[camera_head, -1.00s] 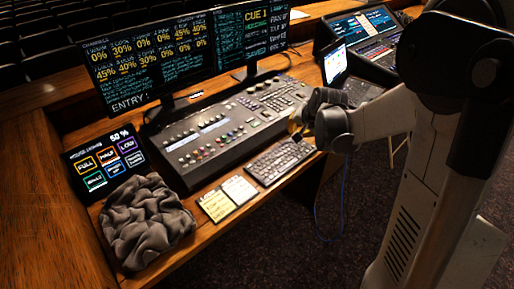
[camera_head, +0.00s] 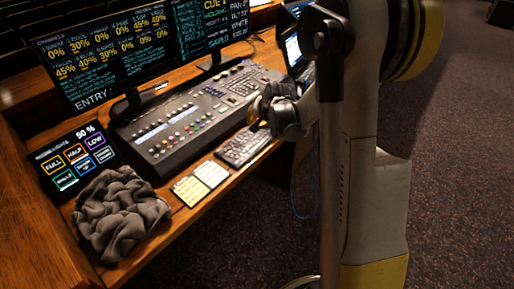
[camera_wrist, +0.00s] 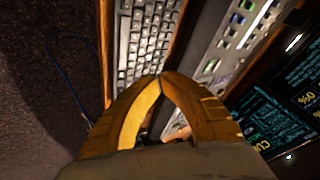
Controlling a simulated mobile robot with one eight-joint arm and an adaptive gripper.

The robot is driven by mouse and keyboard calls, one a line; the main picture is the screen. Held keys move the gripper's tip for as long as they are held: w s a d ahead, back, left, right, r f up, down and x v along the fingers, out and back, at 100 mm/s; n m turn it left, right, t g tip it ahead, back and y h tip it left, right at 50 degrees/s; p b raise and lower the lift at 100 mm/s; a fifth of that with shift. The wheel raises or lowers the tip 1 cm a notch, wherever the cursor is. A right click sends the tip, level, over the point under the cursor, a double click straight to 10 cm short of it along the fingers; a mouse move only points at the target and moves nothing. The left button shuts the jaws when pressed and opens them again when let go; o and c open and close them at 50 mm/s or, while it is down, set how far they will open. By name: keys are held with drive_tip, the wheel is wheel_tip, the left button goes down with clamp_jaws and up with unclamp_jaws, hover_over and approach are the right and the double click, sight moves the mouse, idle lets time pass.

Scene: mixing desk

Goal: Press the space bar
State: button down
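The keyboard (camera_head: 237,153) lies near the desk's front edge, in front of the mixing console, with its right end partly behind my gripper. It also shows in the wrist view (camera_wrist: 144,40), running away from the fingertips. I cannot pick out its space bar clearly; the keys are small and dim. My gripper (camera_head: 256,112) is above the desk by the right end of the keyboard. In the wrist view its yellow fingers (camera_wrist: 162,77) meet at the tips, with nothing seen between them. I cannot tell the height of the tips over the keys.
The mixing console (camera_head: 185,120) lies behind the keyboard. Note pads (camera_head: 200,182), a crumpled grey cloth (camera_head: 120,212) and a small touch screen (camera_head: 75,160) are to the left. Monitors (camera_head: 110,45) stand at the back. Open carpet (camera_head: 440,180) lies to the right.

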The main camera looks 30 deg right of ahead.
drive_tip(key=b, duration=0.5)
approach(252, 141)
drive_tip(key=x, duration=0.5)
drive_tip(key=shift+f, duration=0.1)
idle(0.7)
drive_tip(key=shift+f+b, duration=0.3)
drive_tip(key=shift+b, duration=0.25)
drive_tip(key=shift+f+b, duration=0.3)
drive_tip(key=shift+f, duration=0.05)
idle(0.3)
drive_tip(key=shift+r, duration=0.15)
drive_tip(key=shift+r+p, duration=0.45)
drive_tip(key=shift+r, duration=0.15)
drive_tip(key=shift+r+p, duration=1.75)
drive_tip(key=shift+r, duration=0.8)
idle(0.6)
